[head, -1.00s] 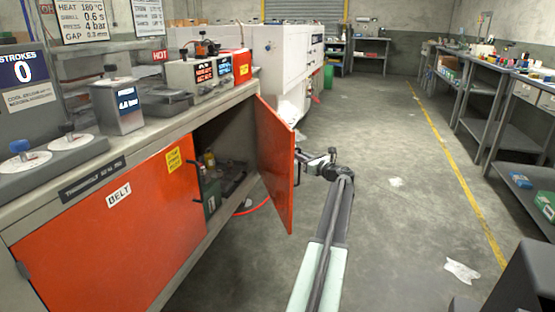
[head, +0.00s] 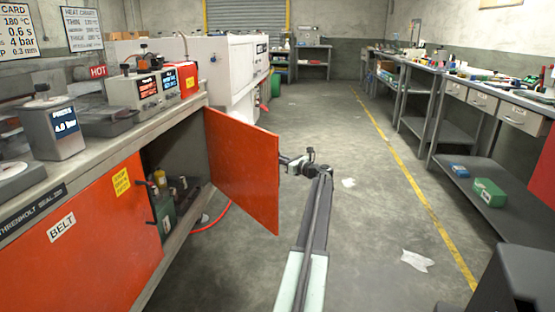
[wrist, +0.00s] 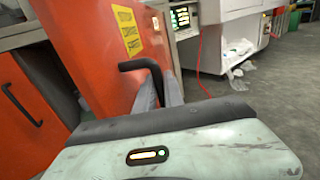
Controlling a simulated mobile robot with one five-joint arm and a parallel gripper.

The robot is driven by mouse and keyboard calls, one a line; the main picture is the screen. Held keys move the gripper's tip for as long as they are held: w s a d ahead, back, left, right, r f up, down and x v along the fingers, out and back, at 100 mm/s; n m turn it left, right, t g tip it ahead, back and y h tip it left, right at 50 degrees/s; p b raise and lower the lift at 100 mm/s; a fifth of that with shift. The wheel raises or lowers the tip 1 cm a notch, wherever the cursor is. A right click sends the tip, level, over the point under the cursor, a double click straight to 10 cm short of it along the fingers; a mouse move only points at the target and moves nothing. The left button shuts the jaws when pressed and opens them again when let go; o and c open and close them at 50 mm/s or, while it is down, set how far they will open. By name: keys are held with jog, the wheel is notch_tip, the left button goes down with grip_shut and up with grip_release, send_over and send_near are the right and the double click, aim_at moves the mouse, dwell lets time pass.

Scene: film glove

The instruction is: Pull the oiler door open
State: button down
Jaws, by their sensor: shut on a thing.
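The oiler door (head: 245,172) is the orange panel standing well open, swung out from the bench cabinet. It hides part of the handle side from the head view. The wrist view shows a door face (wrist: 95,50) with a yellow label (wrist: 127,30) and a black bar handle (wrist: 145,68). My gripper (head: 284,160) is at the door's outer edge in the head view. In the wrist view, its grey fingers (wrist: 168,92) are closed at the handle, and the exact contact is partly hidden.
The open cabinet (head: 178,155) holds bottles and a green container (head: 168,217). A second orange door (head: 85,245) is shut on the left. A red hose (head: 212,222) lies on the floor by the cabinet. Floor to the right is mostly clear, up to grey workbenches (head: 432,130).

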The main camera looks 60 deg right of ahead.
jog(key=c, duration=1.5)
grip_release()
jog(key=shift+w+a, duration=0.1)
jog(key=shift+w, duration=0.2)
jog(key=shift+o, duration=0.2)
jog(key=v, duration=0.8)
